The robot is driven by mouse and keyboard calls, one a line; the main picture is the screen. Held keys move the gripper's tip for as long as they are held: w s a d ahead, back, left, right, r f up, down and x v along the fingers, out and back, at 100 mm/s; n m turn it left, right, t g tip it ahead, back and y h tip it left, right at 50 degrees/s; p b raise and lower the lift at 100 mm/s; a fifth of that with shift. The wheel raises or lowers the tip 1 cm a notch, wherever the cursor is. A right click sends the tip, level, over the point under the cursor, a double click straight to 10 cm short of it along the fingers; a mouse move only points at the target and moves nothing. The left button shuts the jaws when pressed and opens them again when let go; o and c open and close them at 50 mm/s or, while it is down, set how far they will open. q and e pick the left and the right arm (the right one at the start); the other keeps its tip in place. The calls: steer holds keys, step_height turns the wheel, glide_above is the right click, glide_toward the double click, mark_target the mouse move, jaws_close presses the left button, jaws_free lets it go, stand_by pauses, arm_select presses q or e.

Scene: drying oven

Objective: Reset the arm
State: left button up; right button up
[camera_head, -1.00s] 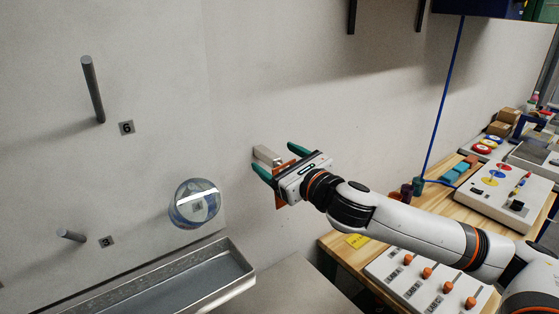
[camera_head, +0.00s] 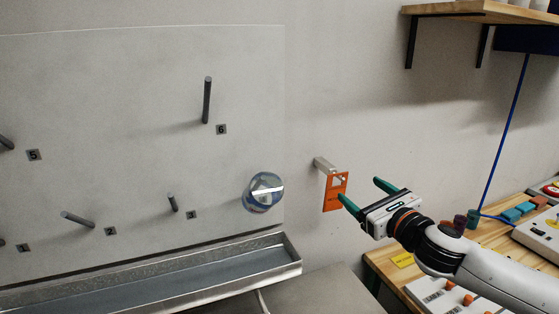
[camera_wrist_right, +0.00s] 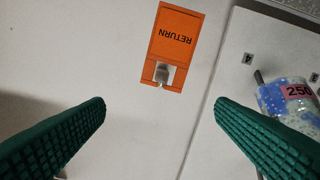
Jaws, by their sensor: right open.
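My right gripper (camera_head: 362,192) is open and empty, in front of the wall and right of the orange tag (camera_head: 335,192). The tag hangs from a grey peg (camera_head: 322,164) on the wall. In the head view one green fingertip reaches the tag's right edge; I cannot tell there whether they touch. In the right wrist view the orange tag (camera_wrist_right: 178,40) reads RETURN upside down. It lies beyond the two spread green fingers, with nothing between the tips (camera_wrist_right: 160,104). My left gripper is in neither view.
A round clear vessel (camera_head: 264,191) is on the pale numbered board (camera_head: 130,90), left of the tag; its 250 label shows in the wrist view (camera_wrist_right: 297,91). Bare pegs stick out from the board. A metal trough (camera_head: 288,248) runs below. A wooden bench (camera_head: 385,262) stands right.

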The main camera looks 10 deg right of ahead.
steer(key=s+a+f+m+g+h, duration=0.1)
steer(key=s+a+f+m+g, duration=0.2)
steer(key=f+m, duration=0.4)
steer(key=s+a+f+m+g+h, duration=0.1)
steer(key=s+a+f+m, duration=0.1)
steer(key=s+f+m, duration=0.35)
steer(key=s+a+f+m+g+h, duration=0.1)
steer(key=s+a+f+m+g, duration=0.15)
steer(key=f+m, duration=0.6)
steer(key=s+a+f+m+g, duration=0.2)
steer(key=s+f+m+g, duration=0.3)
steer(key=s+m, duration=0.45)
steer(key=s+a+f+m+g, duration=0.2)
steer(key=s+f+m+g, duration=0.1)
steer(key=s+f+m, duration=0.65)
step_height(320, 180, down, 25)
steer(key=s+n+g+b, duration=0.1)
steer(key=s+n+b, duration=0.1)
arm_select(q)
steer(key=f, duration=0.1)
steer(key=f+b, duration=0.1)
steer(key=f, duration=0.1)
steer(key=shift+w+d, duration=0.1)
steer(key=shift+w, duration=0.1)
arm_select(e)
steer(key=s+d+f+g, duration=0.1)
steer(key=s+d+f, duration=0.2)
steer(key=s+f, duration=1.4)
steer(key=shift+d+f, duration=0.2)
steer(key=shift+f, duration=0.1)
